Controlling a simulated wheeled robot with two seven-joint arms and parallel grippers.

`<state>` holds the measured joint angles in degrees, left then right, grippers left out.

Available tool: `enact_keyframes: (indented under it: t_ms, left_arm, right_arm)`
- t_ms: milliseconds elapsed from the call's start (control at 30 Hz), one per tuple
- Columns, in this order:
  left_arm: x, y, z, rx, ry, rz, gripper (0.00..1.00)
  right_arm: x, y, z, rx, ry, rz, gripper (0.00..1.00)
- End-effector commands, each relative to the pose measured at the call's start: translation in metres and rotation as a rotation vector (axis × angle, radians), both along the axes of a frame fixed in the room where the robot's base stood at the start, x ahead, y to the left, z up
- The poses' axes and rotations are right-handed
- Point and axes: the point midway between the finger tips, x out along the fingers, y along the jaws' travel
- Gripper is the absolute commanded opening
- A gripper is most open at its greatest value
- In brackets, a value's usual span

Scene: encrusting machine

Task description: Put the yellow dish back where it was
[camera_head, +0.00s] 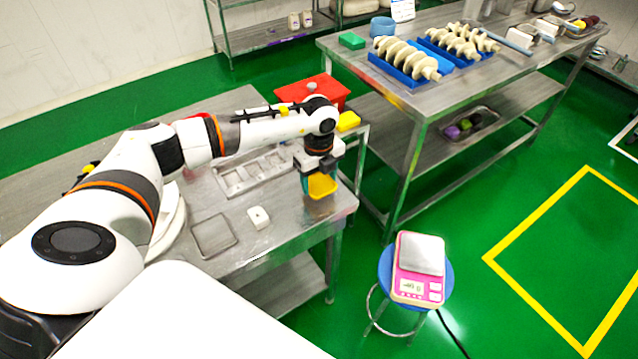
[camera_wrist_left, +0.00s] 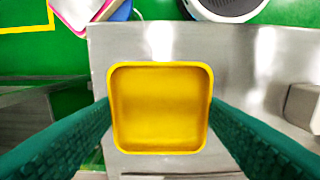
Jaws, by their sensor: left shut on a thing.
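The yellow dish (camera_head: 321,185) is a small square dish with a raised rim, held under my left gripper (camera_head: 318,181) near the right end of the steel table (camera_head: 290,233). In the left wrist view the dish (camera_wrist_left: 160,108) sits between the two green fingers of my left gripper (camera_wrist_left: 160,125), which are shut on its sides. The steel table top shows below and beyond it. I cannot tell how high the dish is above the table. My right gripper does not show in either view.
A steel tray with compartments (camera_head: 228,184), a flat tray (camera_head: 213,236) and a white block (camera_head: 258,217) lie on the table. A red box (camera_head: 311,90) and a yellow block (camera_head: 348,121) stand behind. A pink scale (camera_head: 419,267) stands on a blue stool (camera_head: 385,268) at the right.

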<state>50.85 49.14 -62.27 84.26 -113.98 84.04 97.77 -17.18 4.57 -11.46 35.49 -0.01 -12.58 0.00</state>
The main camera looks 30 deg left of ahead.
Motion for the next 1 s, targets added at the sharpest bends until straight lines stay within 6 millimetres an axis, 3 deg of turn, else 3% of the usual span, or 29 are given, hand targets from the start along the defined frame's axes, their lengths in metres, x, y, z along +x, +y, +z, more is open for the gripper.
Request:
enact_keyframes:
  t_ms: [200, 533, 567, 700, 1000]
  left_arm:
    - [0.0, 0.0, -0.027, 0.001, 0.002, -0.001, 0.43]
    - [0.0, 0.0, -0.032, 0.0, 0.001, -0.002, 0.43]
    - [0.0, 0.0, -0.032, 0.0, 0.001, -0.001, 0.66]
    - [0.0, 0.0, -0.031, 0.0, 0.001, -0.002, 0.87]
    - [0.0, 0.0, -0.028, 0.0, 0.001, -0.002, 0.87]
  right_arm:
    - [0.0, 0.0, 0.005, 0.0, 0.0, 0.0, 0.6]
    - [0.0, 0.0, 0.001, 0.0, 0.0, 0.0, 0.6]
    - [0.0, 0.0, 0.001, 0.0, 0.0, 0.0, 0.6]
    - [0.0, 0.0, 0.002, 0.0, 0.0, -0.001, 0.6]
    - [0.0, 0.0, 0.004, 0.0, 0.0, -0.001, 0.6]
